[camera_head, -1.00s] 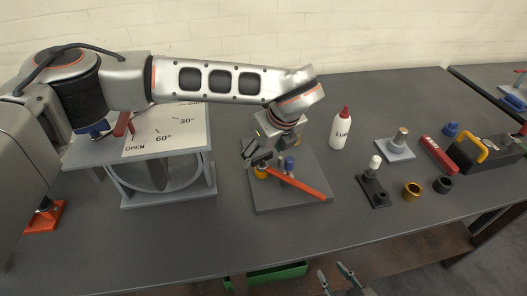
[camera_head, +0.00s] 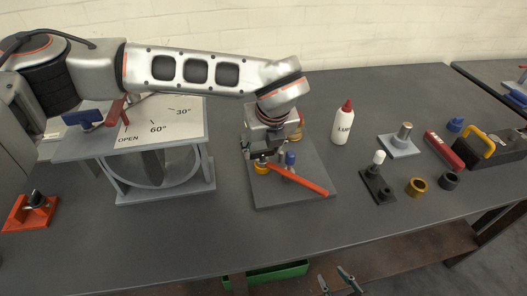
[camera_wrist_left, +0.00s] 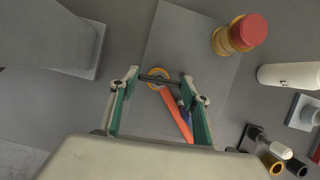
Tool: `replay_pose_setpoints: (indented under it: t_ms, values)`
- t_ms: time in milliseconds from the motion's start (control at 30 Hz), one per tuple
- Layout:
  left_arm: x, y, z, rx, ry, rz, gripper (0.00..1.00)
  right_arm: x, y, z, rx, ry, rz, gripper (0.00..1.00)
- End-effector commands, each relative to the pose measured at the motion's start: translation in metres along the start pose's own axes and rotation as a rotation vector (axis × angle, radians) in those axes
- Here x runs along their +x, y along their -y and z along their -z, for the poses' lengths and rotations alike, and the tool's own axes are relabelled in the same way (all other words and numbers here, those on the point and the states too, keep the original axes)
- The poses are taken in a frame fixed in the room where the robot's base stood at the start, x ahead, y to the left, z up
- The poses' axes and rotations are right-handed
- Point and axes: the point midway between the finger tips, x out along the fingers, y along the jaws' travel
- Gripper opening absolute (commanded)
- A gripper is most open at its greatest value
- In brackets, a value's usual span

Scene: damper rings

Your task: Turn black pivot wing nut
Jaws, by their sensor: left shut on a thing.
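The black pivot wing nut (camera_wrist_left: 158,79) shows in the left wrist view as a dark bar spanning between the fingertips of my left gripper (camera_wrist_left: 160,80). That gripper is shut on its ends, above a brass ring (camera_wrist_left: 154,86) at the pivot of an orange lever (camera_wrist_left: 177,115). In the head view my left gripper (camera_head: 259,153) points down over the brass ring (camera_head: 261,168), and the wing nut is too small to make out there. The orange lever (camera_head: 308,182) runs toward the lower right. My right gripper (camera_head: 338,281) shows at the bottom edge, fingertips apart, empty.
A grey base plate (camera_head: 270,196) carries the lever, a blue knob (camera_head: 291,158) and a red-topped brass post (camera_wrist_left: 240,32). A damper stand (camera_head: 197,165) is left. A white bottle (camera_head: 342,125), black bracket (camera_head: 377,187) and rings (camera_head: 416,187) are right. The front table is clear.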

Motion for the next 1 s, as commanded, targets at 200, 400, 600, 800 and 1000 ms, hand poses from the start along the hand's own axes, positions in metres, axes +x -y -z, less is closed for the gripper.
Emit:
replay_pose_setpoints:
  t_ms: [200, 400, 600, 800, 1000]
  values:
    - [0.001, -0.001, 0.000, 0.137, 0.000, 0.056, 0.26, 0.005, 0.003, -0.014, 0.002, 0.011, 0.003, 0.35]
    - [-0.001, -0.001, 0.000, 0.141, 0.001, 0.058, 0.26, 0.004, 0.002, -0.010, 0.002, 0.006, 0.002, 0.35]
    - [-0.001, -0.001, 0.000, 0.139, 0.001, 0.057, 0.64, 0.004, 0.002, -0.007, 0.002, 0.001, 0.001, 0.35]
    - [-0.001, -0.001, 0.000, 0.138, 0.001, 0.057, 0.64, 0.004, 0.002, -0.007, 0.002, 0.001, 0.001, 0.35]
    - [-0.009, -0.001, -0.001, 0.136, 0.002, 0.057, 0.64, 0.004, 0.002, -0.012, 0.001, 0.010, 0.002, 0.35]
